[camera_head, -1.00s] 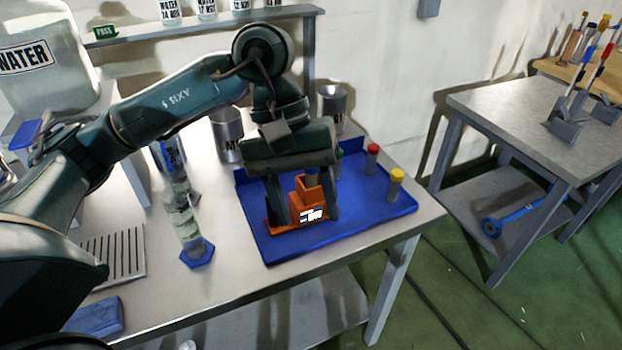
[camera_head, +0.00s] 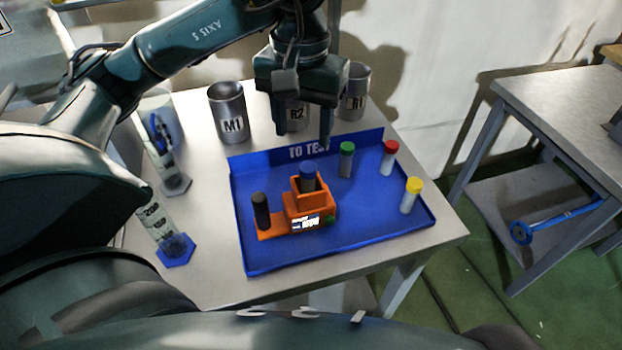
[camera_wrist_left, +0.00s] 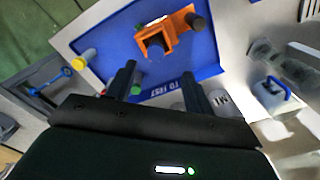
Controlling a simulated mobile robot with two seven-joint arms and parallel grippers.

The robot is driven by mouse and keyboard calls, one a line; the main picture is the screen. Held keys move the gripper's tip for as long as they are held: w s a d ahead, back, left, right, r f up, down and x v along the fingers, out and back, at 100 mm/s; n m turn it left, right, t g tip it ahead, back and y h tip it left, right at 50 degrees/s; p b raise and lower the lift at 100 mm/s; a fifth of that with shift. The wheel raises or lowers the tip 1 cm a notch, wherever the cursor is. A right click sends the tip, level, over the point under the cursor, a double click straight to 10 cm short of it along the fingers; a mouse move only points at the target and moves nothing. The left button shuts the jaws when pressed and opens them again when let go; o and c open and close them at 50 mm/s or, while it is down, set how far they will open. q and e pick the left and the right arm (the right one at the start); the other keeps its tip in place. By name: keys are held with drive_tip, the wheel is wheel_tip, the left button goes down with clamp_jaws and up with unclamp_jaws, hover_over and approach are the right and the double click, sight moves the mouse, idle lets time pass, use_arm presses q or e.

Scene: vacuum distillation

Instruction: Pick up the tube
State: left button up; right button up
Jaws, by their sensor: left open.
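Several capped tubes are on the blue tray (camera_head: 280,255) in the head view. A green-capped tube (camera_head: 346,160), a red-capped tube (camera_head: 389,160) and a yellow-capped tube (camera_head: 410,197) stand upright at its right side. A blue-capped tube (camera_head: 308,177) sits in the orange device (camera_head: 297,215), and a black-topped tube (camera_head: 261,212) stands at its left end. My left gripper (camera_head: 305,122) is open and empty above the tray's back edge, left of the green-capped tube. In the left wrist view its fingers (camera_wrist_left: 158,88) are apart, with the green cap (camera_wrist_left: 136,89) near one finger.
Metal beakers M1 (camera_head: 228,112), R2 (camera_head: 296,114) and R1 (camera_head: 355,90) stand behind the tray, close to the gripper. Glass cylinders (camera_head: 160,222) stand left. A grey side table (camera_head: 550,100) is at the right. The tray's front right is clear.

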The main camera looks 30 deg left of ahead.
sight(308, 167)
use_arm(q)
wheel_tip(308, 167, down, 4)
drive_tip(key=shift+f, duration=0.4)
drive_tip(key=f, duration=0.3)
drive_tip(key=f+p, duration=0.1)
drive_tip(key=shift+w+d+f, duration=0.1)
drive_tip(key=shift+d+f, duration=0.15)
drive_tip(key=shift+d, duration=0.05)
drive_tip(key=shift+f, duration=0.2)
drive_tip(key=c, duration=1)
drive_tip(key=shift+c, duration=0.3)
use_arm(e)
drive_tip(key=shift+d+r, duration=0.1)
drive_tip(key=shift+r, duration=0.15)
